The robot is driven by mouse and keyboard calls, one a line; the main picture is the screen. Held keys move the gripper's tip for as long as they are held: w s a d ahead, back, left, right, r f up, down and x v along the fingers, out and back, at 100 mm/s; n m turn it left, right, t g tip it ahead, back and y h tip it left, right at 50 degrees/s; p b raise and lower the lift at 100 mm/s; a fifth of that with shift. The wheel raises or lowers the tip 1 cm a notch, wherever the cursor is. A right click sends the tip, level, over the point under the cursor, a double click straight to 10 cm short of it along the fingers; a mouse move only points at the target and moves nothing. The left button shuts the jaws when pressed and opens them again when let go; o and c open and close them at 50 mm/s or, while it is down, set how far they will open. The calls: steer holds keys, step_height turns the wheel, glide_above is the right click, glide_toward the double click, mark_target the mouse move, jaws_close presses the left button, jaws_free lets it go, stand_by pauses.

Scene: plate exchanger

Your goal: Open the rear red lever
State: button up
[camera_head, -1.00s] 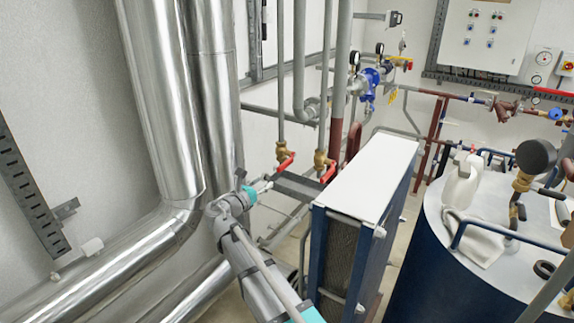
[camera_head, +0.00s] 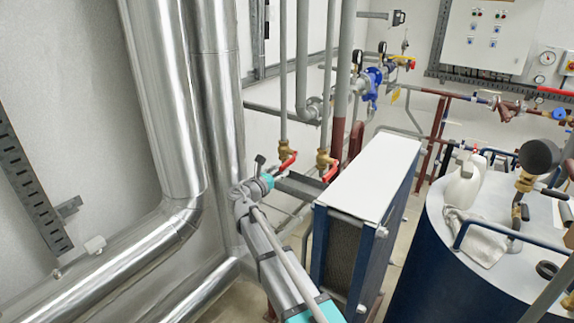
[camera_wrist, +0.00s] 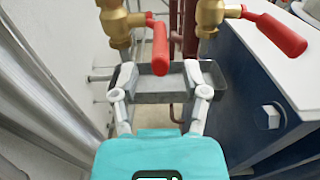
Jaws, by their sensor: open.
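Two red levers sit on brass valves on vertical pipes behind the plate exchanger. The left red lever (camera_head: 288,161) also shows in the wrist view (camera_wrist: 160,48), hanging downward toward the camera. The right red lever (camera_head: 330,172) points down-right in the wrist view (camera_wrist: 275,34). I cannot tell for certain which counts as the rear one. My gripper (camera_wrist: 158,68) is open and empty. In the wrist view its fingertips lie either side of the left lever's lower end; the depth gap is unclear. In the head view my gripper (camera_head: 272,170) is just left of that lever.
The plate exchanger (camera_head: 378,165), with its white top, stands close on the right. Large silver pipes (camera_head: 165,100) are on the left. A grey metal channel (camera_wrist: 150,90) runs below the levers. A blue tank (camera_head: 425,255) stands at the right.

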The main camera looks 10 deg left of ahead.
mark_target(288, 164)
steer(key=shift+x, duration=3.05)
jaws_close()
